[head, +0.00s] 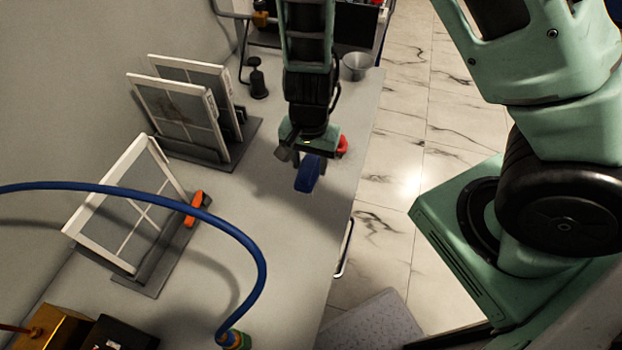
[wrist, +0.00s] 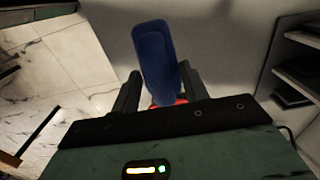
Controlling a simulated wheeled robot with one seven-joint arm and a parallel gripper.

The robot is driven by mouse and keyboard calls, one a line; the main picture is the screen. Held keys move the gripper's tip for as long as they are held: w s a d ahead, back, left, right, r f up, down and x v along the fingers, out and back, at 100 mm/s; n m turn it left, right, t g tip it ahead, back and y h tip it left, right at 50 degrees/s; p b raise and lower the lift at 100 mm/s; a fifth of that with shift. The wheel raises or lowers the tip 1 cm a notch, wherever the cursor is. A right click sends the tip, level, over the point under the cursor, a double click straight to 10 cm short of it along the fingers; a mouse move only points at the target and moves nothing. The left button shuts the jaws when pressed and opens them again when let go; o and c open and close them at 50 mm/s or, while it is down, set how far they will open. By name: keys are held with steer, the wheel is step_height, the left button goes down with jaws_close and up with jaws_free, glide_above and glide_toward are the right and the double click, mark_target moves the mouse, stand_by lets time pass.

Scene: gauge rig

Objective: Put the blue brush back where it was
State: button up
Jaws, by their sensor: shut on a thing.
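The blue brush (head: 309,174) hangs below my gripper (head: 300,152) in the head view, over the right part of the white table. In the wrist view the blue brush (wrist: 155,60) stands between the two dark fingers of my gripper (wrist: 158,92), which is shut on it. A red part (head: 342,146) shows beside the gripper in the head view, and red also shows low between the fingers in the wrist view. Whether the red belongs to the brush I cannot tell. The lower end of the brush is partly hidden.
White-framed panels (head: 183,108) stand in a dark rack at the table's back left. Another framed panel (head: 132,215) leans nearer, with an orange clip (head: 197,208). A blue hose (head: 235,236) arches over the front. A grey cup (head: 356,66) and black stamp-like object (head: 257,80) stand farther back.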

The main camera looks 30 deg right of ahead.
step_height(320, 180, down, 6)
steer(key=shift+r+b, duration=0.1)
steer(key=shift+b, duration=0.9)
steer(key=o, duration=0.9)
